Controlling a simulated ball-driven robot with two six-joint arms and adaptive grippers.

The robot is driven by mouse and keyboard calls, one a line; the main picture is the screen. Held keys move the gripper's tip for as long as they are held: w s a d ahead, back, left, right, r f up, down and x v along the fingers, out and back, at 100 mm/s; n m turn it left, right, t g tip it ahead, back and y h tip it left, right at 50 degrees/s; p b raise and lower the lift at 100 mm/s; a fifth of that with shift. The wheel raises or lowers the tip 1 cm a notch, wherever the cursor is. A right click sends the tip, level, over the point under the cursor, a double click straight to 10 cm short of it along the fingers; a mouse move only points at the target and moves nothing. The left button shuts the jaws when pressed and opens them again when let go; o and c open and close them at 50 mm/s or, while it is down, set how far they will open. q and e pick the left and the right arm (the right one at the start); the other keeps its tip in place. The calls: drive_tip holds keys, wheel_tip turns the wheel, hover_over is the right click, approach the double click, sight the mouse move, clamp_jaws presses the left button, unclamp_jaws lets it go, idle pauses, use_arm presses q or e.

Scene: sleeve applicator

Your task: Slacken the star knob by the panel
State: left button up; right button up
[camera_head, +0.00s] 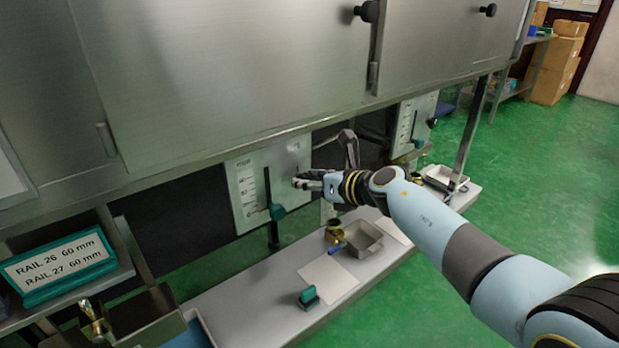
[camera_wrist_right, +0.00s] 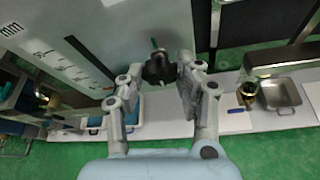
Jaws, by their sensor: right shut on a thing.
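The light grey panel (camera_head: 240,182) hangs under the steel cabinet and has a printed scale and a slot with a teal pointer (camera_head: 277,211). My right gripper (camera_head: 301,180) reaches the right part of this panel. In the right wrist view the dark star knob (camera_wrist_right: 157,72) sits on the panel (camera_wrist_right: 135,25), between the fingers of my right gripper (camera_wrist_right: 161,67). The gripper is shut on the knob. In the head view the fingers mostly hide the knob. My left gripper is not in view.
A bench (camera_head: 245,310) below holds a metal tray (camera_head: 362,240), a brass part (camera_head: 334,231), a white sheet (camera_head: 327,277) and a small teal block (camera_head: 309,296). A second scale panel (camera_head: 410,125) hangs farther right. A rail label sign (camera_head: 58,266) stands at left.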

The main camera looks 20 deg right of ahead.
drive_tip(key=shift+s+f, duration=0.1)
drive_tip(key=shift+f, duration=0.1)
idle(0.3)
drive_tip(key=o, duration=1.1)
drive_tip(key=shift+o, duration=0.2)
drive_tip(key=shift+r, duration=0.1)
drive_tip(key=v, duration=1.2)
